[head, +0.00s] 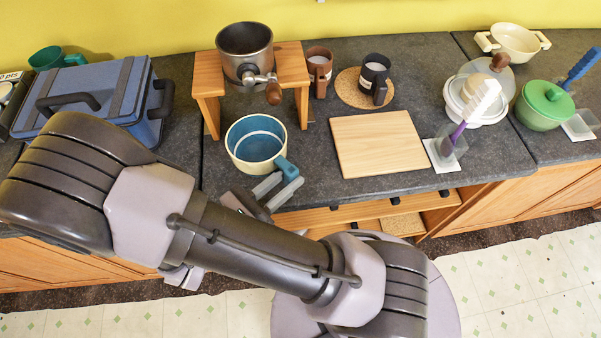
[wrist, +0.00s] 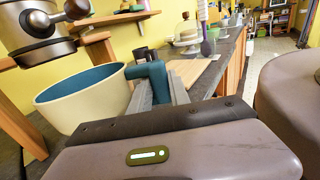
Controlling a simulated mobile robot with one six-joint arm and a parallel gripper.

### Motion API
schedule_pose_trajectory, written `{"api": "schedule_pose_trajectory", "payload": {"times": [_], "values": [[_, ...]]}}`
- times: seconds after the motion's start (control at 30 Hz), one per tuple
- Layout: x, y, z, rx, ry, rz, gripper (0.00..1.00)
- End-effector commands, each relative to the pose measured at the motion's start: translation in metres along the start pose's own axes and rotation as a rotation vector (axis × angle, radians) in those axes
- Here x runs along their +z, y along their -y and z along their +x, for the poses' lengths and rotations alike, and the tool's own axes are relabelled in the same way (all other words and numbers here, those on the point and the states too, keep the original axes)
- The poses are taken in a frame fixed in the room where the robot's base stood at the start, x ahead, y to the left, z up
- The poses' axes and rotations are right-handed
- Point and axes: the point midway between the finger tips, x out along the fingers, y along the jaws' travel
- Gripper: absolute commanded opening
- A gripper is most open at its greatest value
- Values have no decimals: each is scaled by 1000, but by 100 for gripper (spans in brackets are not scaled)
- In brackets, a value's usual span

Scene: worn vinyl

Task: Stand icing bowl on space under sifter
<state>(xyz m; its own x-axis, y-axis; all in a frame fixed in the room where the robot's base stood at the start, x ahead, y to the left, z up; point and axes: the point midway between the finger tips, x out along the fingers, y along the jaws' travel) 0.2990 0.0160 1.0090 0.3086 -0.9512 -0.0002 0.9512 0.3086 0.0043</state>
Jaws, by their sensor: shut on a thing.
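The icing bowl (head: 240,160) is cream outside and teal inside, with a teal handle; it also shows in the wrist view (wrist: 85,108). My gripper (head: 279,186) is shut on its handle, and in the wrist view the fingers (wrist: 160,94) sit either side of it. The bowl is upright, just in front of the wooden stand, and looks empty. I cannot tell if it touches the counter. The sifter (head: 243,42), a dark metal cup with a crank, sits on the stand (head: 292,66). The space under it, between the stand's legs, is partly hidden by the bowl.
A wooden board (head: 380,143) lies right of the bowl. Two mugs, a brown one (head: 319,70) and a black one (head: 374,78), stand behind it, the black one on a cork mat (head: 350,88). A blue toolbox (head: 98,98) is left of the stand.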

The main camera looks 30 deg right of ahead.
Motion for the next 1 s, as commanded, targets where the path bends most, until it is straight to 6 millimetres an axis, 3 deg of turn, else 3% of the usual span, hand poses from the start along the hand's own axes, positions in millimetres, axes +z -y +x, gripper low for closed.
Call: {"api": "schedule_pose_trajectory", "payload": {"times": [0.4,0.87,1.0], "values": [[4,0,0,-1,2,2,0],[-42,-24,18,-3,1,3,0],[-38,-37,27,-4,0,3,0]]}}
